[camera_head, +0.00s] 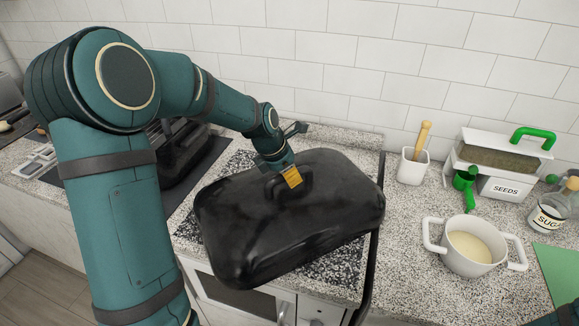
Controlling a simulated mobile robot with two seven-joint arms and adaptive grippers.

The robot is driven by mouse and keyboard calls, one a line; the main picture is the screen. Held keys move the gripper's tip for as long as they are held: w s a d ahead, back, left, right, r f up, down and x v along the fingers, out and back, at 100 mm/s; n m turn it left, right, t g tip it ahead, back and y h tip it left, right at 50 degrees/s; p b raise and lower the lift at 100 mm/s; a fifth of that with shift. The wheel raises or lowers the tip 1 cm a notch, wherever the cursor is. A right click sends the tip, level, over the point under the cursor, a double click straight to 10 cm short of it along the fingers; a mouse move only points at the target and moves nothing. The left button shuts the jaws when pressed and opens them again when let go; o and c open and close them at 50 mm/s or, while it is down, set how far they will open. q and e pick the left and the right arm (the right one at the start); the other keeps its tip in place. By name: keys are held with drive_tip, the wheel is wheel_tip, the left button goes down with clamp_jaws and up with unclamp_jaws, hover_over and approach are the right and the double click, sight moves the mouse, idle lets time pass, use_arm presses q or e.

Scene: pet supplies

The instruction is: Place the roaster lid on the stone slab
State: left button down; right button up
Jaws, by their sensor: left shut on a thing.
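The black roaster lid (315,225) is large and rectangular with rounded corners and a handle on top. My left gripper (288,178) is shut on the lid's handle. The lid hangs tilted over the black-and-white speckled stone slab (342,278) and hides most of it. Slab shows around the lid's left and front right sides. Whether the lid touches the slab cannot be told. My right gripper is out of view.
A black roaster (175,165) stands behind my left arm, partly hidden. On the right counter are a white pot (470,248), a utensil holder (413,167), a seeds bin (502,188) and a sugar jar (547,218). A green board (560,275) lies at right.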

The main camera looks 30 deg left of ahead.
use_arm(q)
drive_tip(key=shift+f, duration=0.1)
drive_tip(key=c, duration=1)
unclamp_jaws()
drive_tip(key=shift+f, duration=0.1)
drive_tip(key=shift+o, duration=0.2)
drive_tip(key=p+v, duration=0.2)
drive_tip(key=v, duration=1)
